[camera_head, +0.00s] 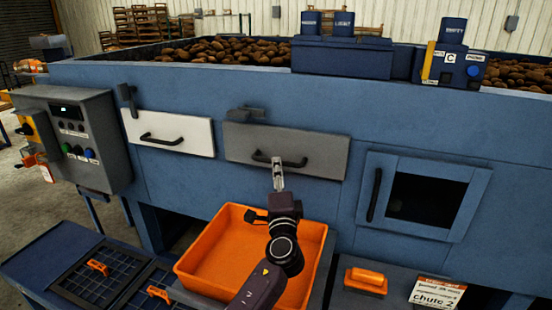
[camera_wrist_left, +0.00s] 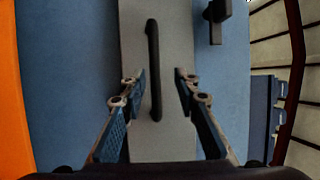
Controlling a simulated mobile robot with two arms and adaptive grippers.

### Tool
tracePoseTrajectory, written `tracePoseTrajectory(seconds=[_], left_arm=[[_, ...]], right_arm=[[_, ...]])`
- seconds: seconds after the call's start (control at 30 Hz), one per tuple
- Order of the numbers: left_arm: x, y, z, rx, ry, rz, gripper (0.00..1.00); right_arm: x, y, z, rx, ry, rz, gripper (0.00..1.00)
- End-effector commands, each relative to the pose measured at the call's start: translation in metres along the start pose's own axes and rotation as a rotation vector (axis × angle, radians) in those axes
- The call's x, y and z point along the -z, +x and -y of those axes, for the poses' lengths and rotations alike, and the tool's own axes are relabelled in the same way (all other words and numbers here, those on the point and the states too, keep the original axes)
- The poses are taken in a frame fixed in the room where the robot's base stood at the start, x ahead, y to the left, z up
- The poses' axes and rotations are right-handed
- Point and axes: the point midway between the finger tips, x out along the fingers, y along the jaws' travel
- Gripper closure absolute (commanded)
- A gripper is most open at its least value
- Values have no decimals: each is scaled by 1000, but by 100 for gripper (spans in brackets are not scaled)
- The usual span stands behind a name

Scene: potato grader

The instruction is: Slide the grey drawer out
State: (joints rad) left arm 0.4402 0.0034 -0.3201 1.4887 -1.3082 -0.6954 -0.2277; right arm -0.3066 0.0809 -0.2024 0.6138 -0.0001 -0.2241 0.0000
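The grey drawer (camera_head: 240,143) sits in the blue machine front, its face looking flush with the panel. Its black bar handle (camera_head: 290,162) runs across the face and also shows upright in the left wrist view (camera_wrist_left: 153,65). My left gripper (camera_head: 278,168) is at the middle of this handle. In the left wrist view its two fingers (camera_wrist_left: 158,85) are apart, one on each side of the handle, with gaps between. I cannot tell how deep the handle lies between the tips. A dark latch (camera_head: 245,114) lies horizontal just above the drawer. My right gripper is not in view.
A white drawer (camera_head: 190,133) with an upright latch (camera_head: 127,98) is to the left. An orange bin (camera_head: 213,250) stands below the grey drawer, under my left arm. A framed opening (camera_head: 470,190) is to the right. A control box (camera_head: 105,110) juts out at far left.

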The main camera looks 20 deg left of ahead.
Motion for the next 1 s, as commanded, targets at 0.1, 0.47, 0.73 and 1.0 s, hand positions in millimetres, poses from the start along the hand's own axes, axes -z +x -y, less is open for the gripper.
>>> tracePoseTrajectory(seconds=[0.1, 0.47, 0.73, 1.0], left_arm=[[0, 20, 3, 0, 3, 1, 71], [0, 44, 0, -1, 1, 0, 71], [-1, 44, -1, -1, 1, 0, 76], [0, 44, -1, -1, 1, 0, 100]], right_arm=[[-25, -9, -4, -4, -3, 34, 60], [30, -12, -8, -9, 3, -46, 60], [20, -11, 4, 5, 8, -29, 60], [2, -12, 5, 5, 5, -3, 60]])
